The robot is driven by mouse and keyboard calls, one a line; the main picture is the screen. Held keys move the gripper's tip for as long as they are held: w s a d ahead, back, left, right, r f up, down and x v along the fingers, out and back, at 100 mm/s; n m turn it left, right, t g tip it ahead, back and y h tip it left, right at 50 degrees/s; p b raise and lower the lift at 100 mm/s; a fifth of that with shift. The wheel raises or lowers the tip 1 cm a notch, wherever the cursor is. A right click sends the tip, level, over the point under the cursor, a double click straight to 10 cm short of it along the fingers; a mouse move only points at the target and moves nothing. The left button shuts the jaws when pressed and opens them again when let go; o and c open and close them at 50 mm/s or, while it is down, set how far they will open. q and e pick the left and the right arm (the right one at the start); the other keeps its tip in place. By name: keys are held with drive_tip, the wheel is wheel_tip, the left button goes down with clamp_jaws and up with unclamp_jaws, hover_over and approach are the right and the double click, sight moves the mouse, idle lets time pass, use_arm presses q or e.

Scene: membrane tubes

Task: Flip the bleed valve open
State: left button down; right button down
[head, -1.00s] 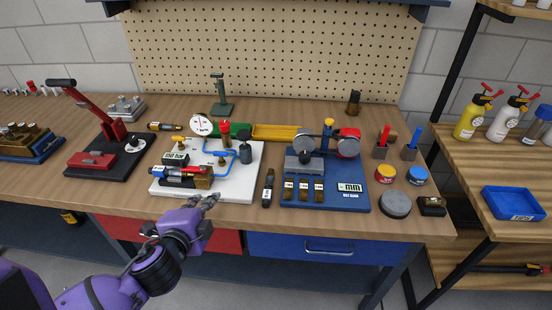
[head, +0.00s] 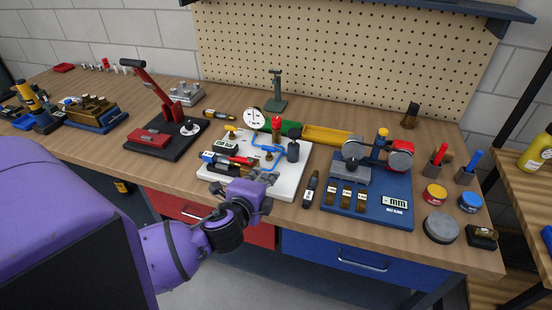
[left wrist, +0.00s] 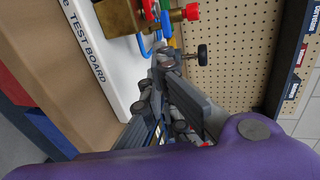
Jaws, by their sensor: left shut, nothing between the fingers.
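The white test board (head: 290,188) lies on the bench with a gauge (head: 254,119), blue tubing (head: 268,146) and brass fittings. A red part (head: 240,160) sits near its front left, by a brass block. In the left wrist view, a red knob on a brass fitting (left wrist: 184,13) shows at the top edge; it may be the bleed valve, but I cannot tell its position. My left gripper (head: 262,176) is over the front of the board, shut and empty. In the left wrist view its fingers (left wrist: 166,62) point toward the fittings, just short of the blue tubing; contact is unclear.
A black knob (left wrist: 202,52) stands right of the fingers in the left wrist view. A dark marker-like tool (head: 311,188) lies right of the board, beside a blue fixture (head: 375,212). A red press (head: 150,138) stands to the left. A yellow tray (head: 328,135) is behind.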

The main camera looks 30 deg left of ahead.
sight(269, 152)
use_arm(q)
drive_tip(key=x, duration=0.6)
drive_tip(key=r+x, duration=0.1)
drive_tip(key=x, duration=0.2)
drive_tip(key=shift+w+f, duration=0.1)
drive_tip(key=shift+w, duration=0.3)
drive_tip(key=shift+w+a+f+p, duration=0.1)
drive_tip(key=shift+w+p, duration=0.2)
drive_tip(key=shift+w, duration=0.15)
